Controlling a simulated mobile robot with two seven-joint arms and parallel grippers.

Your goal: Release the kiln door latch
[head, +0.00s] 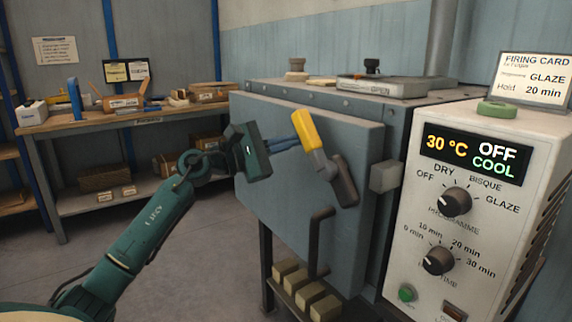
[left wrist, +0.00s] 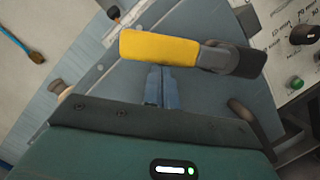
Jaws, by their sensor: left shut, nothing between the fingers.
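The kiln door latch (head: 305,130) has a yellow grip at its upper left and a grey hub. A dark grey lever end slants down to the right. It is mounted on the blue-grey kiln door (head: 275,190), which looks closed against the kiln. My left gripper (head: 297,142) is shut and empty, its blue fingers beside the yellow grip. In the left wrist view the shut fingers (left wrist: 160,68) point at the yellow grip (left wrist: 158,47), near its lower edge. I cannot tell whether they touch it. My right gripper is not in view.
A dark bent bar handle (head: 319,240) stands out below the latch. The white control box (head: 470,250) at the right reads 30 °C, OFF, COOL. A grey block (head: 384,176) sits at the door's right edge. A workbench (head: 130,119) stands behind left; floor at left is clear.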

